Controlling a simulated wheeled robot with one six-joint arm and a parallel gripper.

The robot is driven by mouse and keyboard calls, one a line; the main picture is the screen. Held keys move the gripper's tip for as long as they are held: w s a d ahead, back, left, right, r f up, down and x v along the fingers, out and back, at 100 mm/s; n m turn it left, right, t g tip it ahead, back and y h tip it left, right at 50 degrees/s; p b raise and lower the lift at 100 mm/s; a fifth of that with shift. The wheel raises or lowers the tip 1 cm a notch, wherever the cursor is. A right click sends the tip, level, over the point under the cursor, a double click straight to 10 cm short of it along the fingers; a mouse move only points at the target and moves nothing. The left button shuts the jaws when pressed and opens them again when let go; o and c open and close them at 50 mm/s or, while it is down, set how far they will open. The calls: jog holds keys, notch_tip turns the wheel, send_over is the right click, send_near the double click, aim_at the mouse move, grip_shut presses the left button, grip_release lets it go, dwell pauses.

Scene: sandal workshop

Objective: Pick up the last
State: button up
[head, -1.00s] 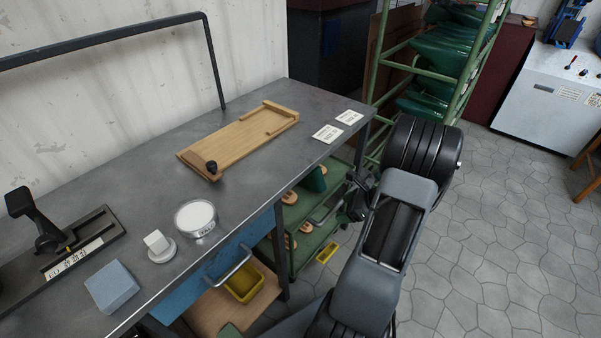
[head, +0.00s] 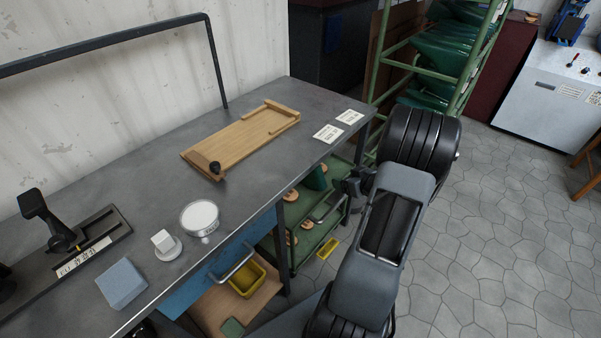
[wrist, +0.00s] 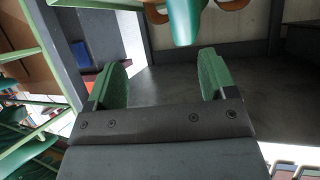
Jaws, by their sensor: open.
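The green last (head: 316,178) stands on the green cart (head: 318,232) beside the workbench in the head view. In the wrist view the last (wrist: 184,22) is at the top centre, beyond the fingertips and roughly in line with the gap, a little right of its middle. My gripper (wrist: 165,70) is open, with green pads and nothing between them. In the head view my gripper (head: 352,187) is just right of the last, partly hidden by my arm. I cannot tell the exact distance between them.
Several brown pieces (head: 291,196) lie around the last on the cart. The grey workbench (head: 262,168) rises close beside it, with a wooden board (head: 240,140) and two cards on top. A green rack (head: 425,63) stands behind. A yellow bin (head: 247,280) sits below the bench.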

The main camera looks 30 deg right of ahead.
aim_at(319, 171)
jog(key=w+a+b, duration=0.1)
jog(key=w, duration=0.1)
jog(key=w+a+f+n+y+b, duration=0.1)
jog(key=w, duration=0.2)
jog(key=w+a+y+b, duration=0.1)
jog(key=w+a, duration=0.1)
jog(key=w, duration=0.1)
jog(key=shift+f+t, duration=0.4)
jog(key=shift+b+x, duration=1.35)
jog(key=shift+x, duration=1.35)
jog(key=c, duration=1)
jog(key=shift+r, duration=0.1)
jog(key=shift+c, duration=0.3)
